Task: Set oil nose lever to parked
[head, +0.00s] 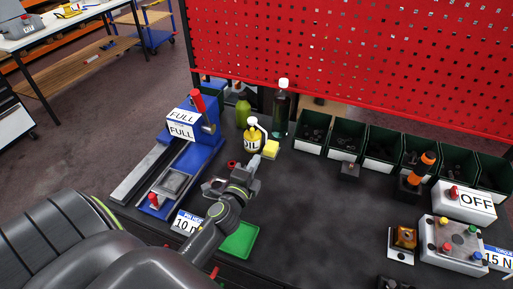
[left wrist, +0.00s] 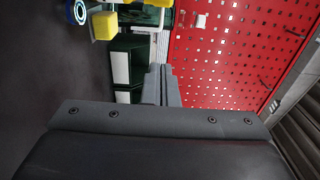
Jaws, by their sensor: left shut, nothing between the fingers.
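The yellow oil can (head: 251,142), with "OIL" lettering, stands upright at the back of the table. Its white nose (head: 254,123) curves over the top toward the right; I cannot clearly pick out a separate lever on it. My left gripper (head: 254,163) is shut and empty, just in front of the can and near the yellow block (head: 270,149); contact cannot be told. In the left wrist view the shut fingers (left wrist: 160,84) point forward, with the yellow block (left wrist: 103,25) up and left of them. My right gripper is not in view.
A blue vise (head: 205,140) with "FULL" signs stands left. A dark bottle (head: 281,112) and green bottle (head: 243,110) stand behind the can. Dark bins (head: 346,136) line the back right under the red pegboard (head: 350,50). A green tray (head: 240,240) lies in front. The table's middle is clear.

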